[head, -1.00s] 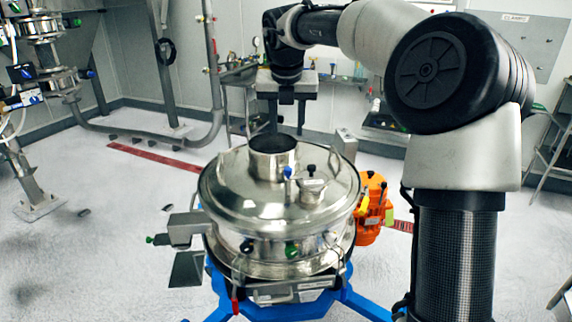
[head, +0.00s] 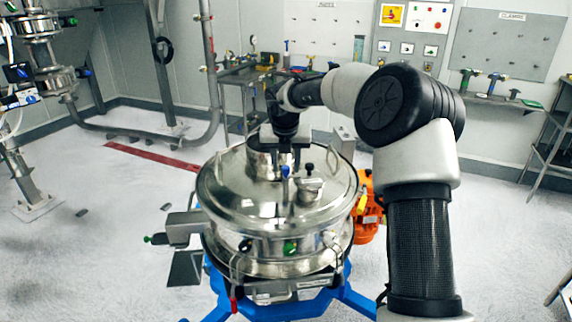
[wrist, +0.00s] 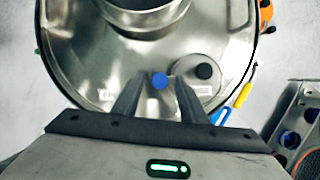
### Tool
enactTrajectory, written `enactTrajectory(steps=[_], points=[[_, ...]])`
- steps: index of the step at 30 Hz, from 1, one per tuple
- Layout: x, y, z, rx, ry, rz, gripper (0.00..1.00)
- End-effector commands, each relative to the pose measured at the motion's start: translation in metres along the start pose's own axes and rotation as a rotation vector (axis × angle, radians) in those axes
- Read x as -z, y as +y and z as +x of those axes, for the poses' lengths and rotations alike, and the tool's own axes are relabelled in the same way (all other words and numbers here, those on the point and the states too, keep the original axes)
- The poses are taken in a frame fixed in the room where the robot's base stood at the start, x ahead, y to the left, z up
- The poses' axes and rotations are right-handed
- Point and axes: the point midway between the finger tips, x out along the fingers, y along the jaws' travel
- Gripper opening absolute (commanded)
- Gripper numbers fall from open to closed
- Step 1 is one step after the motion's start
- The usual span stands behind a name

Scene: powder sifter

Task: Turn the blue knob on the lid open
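The blue knob (head: 285,171) stands on the round steel lid (head: 235,200) of the sifter, in front of the lid's neck. In the wrist view the blue knob (wrist: 159,81) appears between the two fingertips of my gripper (wrist: 158,84), with a gap on each side. My gripper (head: 285,155) is open and empty over the lid, pointing down, with its fingers above the knob in the head view. I cannot tell the exact height between fingertips and knob.
A small steel port with a black knob (wrist: 205,71) sits close to the right of the blue knob. The open neck (wrist: 147,15) rises behind it. An orange motor (head: 368,215) is at the sifter's right side, and the blue stand (head: 355,300) spreads below.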

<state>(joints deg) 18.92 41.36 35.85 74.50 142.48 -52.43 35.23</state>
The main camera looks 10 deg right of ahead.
Motion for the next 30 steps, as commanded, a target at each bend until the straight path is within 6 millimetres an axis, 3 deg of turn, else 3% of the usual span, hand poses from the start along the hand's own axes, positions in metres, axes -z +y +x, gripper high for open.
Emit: enactTrajectory(steps=[8,15,16,30], points=[[-0.0003,-0.0001,0.0020,0.000,-0.001,0.000,0.39],[-0.0002,-0.0002,0.0018,0.000,-0.001,0.001,0.02],[-0.0002,-0.0002,0.0017,0.000,-0.001,0.001,0.00],[0.0001,0.0018,0.0018,0.046,0.000,0.108,0.00]])
